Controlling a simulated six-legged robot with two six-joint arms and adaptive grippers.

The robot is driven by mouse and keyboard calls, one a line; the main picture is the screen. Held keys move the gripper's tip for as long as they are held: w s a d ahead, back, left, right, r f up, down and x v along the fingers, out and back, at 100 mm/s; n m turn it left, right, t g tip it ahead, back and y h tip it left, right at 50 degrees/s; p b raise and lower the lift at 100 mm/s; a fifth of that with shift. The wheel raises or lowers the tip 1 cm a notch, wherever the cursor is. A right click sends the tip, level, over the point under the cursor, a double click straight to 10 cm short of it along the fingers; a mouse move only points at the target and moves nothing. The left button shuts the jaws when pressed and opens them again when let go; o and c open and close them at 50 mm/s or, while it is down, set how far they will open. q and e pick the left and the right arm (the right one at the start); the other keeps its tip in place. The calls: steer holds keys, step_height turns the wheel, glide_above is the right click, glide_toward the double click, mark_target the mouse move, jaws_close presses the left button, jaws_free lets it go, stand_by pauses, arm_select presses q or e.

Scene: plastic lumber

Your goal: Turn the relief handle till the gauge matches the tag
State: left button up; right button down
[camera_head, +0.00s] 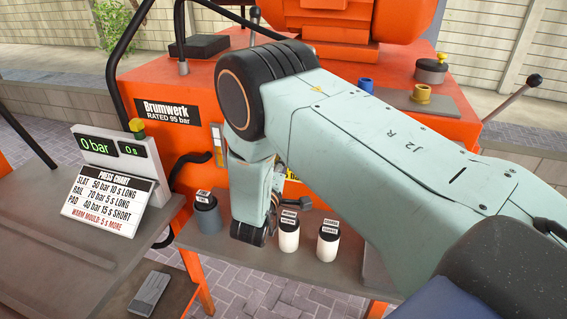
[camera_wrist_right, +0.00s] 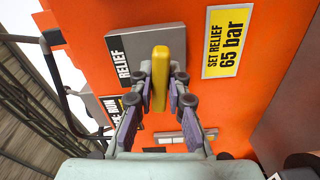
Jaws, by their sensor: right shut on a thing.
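The yellow relief handle (camera_wrist_right: 160,85) stands roughly upright in the right wrist view, beside a grey plate marked RELIEF (camera_wrist_right: 122,60). My right gripper (camera_wrist_right: 161,74) is shut on the handle, one finger on each side. The yellow tag (camera_wrist_right: 228,42), to the right of the handle, reads SET RELIEF 65 bar. In the head view a green display (camera_head: 95,146) on a grey console reads 0 bar, with 0 s beside it. My left gripper is not in view.
The orange press (camera_head: 170,80) carries a plate reading Brumwerk, RATED 95 bar. A chart card (camera_head: 105,195) leans on the console at left.

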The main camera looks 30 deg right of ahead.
steer(key=c, duration=1.3)
jaws_free()
steer(key=v, duration=0.7)
steer(key=shift+s+a, duration=0.1)
steer(key=shift+s, duration=0.05)
steer(key=shift+a, duration=0.1)
